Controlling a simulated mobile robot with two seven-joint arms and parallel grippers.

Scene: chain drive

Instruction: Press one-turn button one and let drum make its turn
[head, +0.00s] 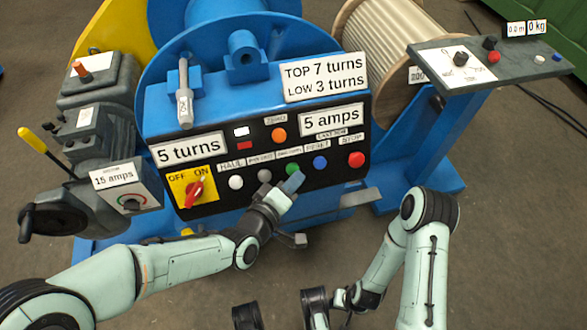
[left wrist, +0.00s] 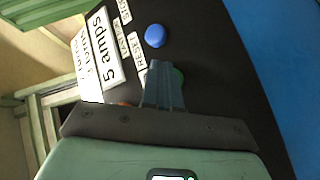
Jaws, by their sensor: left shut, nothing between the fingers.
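The black control panel (head: 335,172) on the blue machine carries a row of round buttons: white (head: 236,182), grey (head: 264,175), green (head: 292,170), blue (head: 320,162) and red (head: 356,159). The small labels over the grey and green ones are too small to read surely. My left gripper (head: 294,182) is shut and empty, its tips at the green button. The blue drum (head: 215,60) stands behind the panel. My right arm is folded low at right, its fingers not clear.
The panel signs read "5 turns" (head: 189,149) and "5 amps" (head: 332,119). A red OFF/ON switch (head: 194,190) is at left. A motor box (head: 128,186) reads 15 amps. A grey shelf (head: 450,65) with small knobs and a rope reel (head: 385,50) stand at right.

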